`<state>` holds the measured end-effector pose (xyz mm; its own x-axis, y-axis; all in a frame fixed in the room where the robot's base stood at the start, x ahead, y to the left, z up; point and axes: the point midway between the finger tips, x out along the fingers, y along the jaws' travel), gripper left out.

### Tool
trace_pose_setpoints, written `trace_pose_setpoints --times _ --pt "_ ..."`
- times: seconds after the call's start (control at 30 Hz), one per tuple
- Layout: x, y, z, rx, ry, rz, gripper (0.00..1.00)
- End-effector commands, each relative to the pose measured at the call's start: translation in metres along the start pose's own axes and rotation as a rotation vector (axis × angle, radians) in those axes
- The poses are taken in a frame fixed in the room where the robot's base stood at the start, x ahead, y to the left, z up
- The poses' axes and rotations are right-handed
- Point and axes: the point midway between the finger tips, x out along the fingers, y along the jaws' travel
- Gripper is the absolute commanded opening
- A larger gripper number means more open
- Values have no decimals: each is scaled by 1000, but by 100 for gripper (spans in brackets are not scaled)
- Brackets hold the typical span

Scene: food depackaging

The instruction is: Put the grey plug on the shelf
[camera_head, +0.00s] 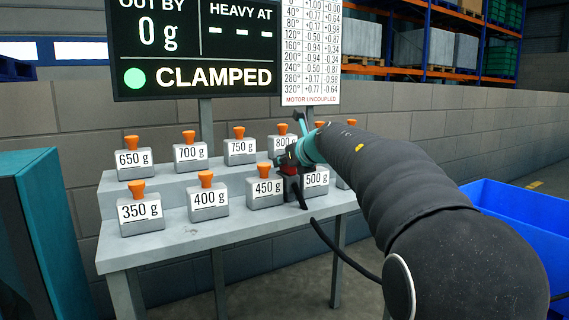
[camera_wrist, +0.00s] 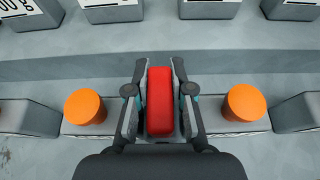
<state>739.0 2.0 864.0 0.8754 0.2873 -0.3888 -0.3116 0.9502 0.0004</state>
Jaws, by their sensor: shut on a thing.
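My gripper (camera_wrist: 160,95) is shut on a red block (camera_wrist: 160,102), with one finger on each side of it. In the head view my gripper (camera_head: 290,161) is over the front step of the grey stepped stand (camera_head: 180,240), between the 450 g weight (camera_head: 266,188) and the 500 g weight (camera_head: 316,182). A bit of red shows at its jaws there. I cannot make out a separate grey plug in either view. I cannot tell whether the red block touches the stand.
Grey weights with orange knobs stand in two rows, such as the 400 g weight (camera_head: 209,200). Two orange knobs (camera_wrist: 85,107) flank my gripper closely. A sign (camera_head: 195,76) reads CLAMPED. A blue bin (camera_head: 525,215) stands right, storage racks (camera_head: 425,70) behind the wall.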

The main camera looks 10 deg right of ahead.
Motion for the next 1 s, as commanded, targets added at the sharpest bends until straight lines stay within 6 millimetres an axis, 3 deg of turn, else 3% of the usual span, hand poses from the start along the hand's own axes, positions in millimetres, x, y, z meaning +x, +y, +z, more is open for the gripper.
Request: trace_pose_setpoints --times 0.1,0.13,0.2,0.23,0.63,1.0 --pt "0 0 0 0 -2 -1 0" --pt "1 0 -2 1 0 0 26" --pt "1 0 -2 0 0 0 44" --pt "1 0 -2 0 0 0 46" --pt "-6 0 1 0 -1 -1 46" --pt "-74 -1 2 0 -2 -3 46"
